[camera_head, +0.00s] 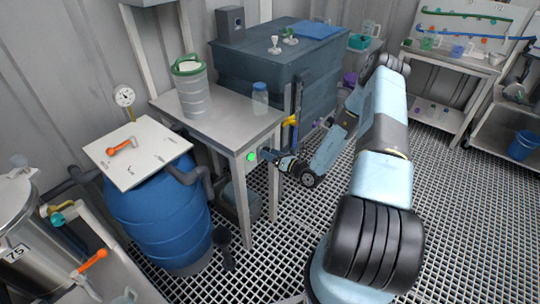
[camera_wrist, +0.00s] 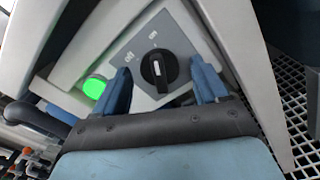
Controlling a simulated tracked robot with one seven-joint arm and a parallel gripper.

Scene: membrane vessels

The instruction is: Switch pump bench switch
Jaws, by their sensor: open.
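The white mark stands close to upright in the wrist view, roughly toward "on". A green lamp (camera_wrist: 95,87) beside it is lit; it also shows in the head view (camera_head: 251,156) at the bench's front corner. My gripper (camera_wrist: 162,72) is open, with one blue finger on each side of the knob. I cannot tell whether the fingers touch it. In the head view, my gripper (camera_head: 272,157) is at the panel and hides the knob.
The grey bench (camera_head: 220,125) carries a ribbed vessel with a green rim (camera_head: 193,92) and a blue-capped bottle (camera_head: 260,97). A blue barrel (camera_head: 160,220) stands left of it. A dark tank (camera_head: 270,65) stands behind. The grated floor (camera_head: 460,220) at right is mostly clear.

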